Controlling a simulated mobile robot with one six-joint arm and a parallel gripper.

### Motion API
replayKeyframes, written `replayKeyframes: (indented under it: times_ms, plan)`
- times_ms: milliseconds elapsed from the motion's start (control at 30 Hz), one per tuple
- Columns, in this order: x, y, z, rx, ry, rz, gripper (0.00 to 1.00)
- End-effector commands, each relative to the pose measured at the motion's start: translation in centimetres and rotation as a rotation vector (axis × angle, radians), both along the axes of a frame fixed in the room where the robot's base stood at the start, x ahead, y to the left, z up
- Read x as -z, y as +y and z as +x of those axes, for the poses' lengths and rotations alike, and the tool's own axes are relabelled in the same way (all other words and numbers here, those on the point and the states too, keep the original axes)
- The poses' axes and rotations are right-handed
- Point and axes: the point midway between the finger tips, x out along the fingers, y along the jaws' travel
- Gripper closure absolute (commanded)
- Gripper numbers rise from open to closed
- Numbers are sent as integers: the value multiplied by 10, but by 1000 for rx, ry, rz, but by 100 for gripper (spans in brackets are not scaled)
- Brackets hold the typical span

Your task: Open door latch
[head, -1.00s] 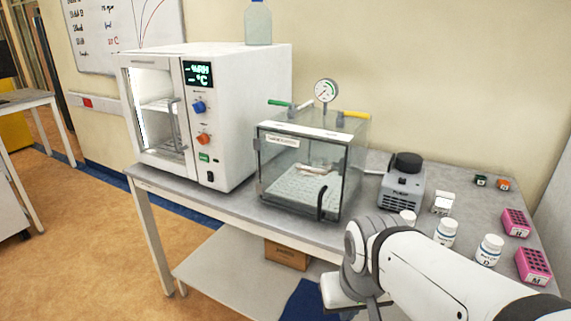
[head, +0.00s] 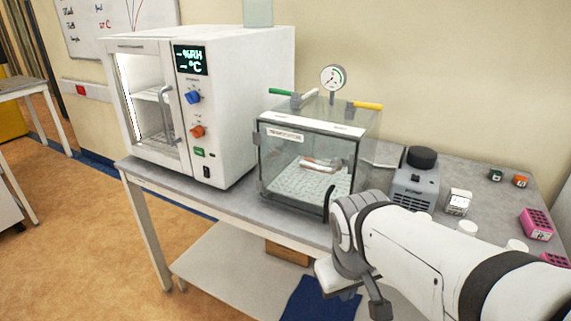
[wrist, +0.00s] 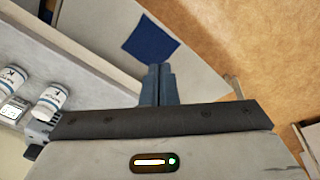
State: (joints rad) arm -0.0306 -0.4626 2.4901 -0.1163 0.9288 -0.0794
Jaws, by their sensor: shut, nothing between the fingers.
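A clear glass-walled box (head: 300,175) with a labelled front door stands on the bench. A black curved handle (head: 330,203) is at the door's right edge, its lower end hidden by my arm. The door looks closed. A white climate chamber (head: 240,110) left of it has a glazed door with a grey handle (head: 166,115), which also looks closed. My gripper (head: 380,308) is low in front of the bench, below the box and apart from both handles. In the wrist view my gripper (wrist: 161,72) has its fingers together with nothing between them.
A grey pump (head: 414,185) stands right of the box, with bottles and a pink rack (head: 536,225) further right. The bench (head: 228,205) has a lower shelf (head: 215,265); a blue sheet (head: 318,300) shows there.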

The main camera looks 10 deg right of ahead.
Motion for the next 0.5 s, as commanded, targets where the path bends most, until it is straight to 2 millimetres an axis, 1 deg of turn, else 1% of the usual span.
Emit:
replayKeyframes:
  times_ms: [33, 133, 200, 267, 300, 367, 400, 467, 500]
  plan:
    - [16, -5, 2, -87, 32, -72, 100]
    - [34, -22, 11, -327, 116, -282, 100]
    - [41, -33, 24, -518, 181, -457, 100]
    - [44, -40, 39, -679, 237, -615, 100]
    - [44, -43, 51, -781, 274, -722, 100]
    - [42, -43, 71, -928, 326, -887, 100]
    - [39, -40, 86, -1019, 361, -1000, 100]
    - [33, -30, 108, -1144, 409, -1171, 100]
    - [29, -21, 122, -1217, 438, -1283, 100]
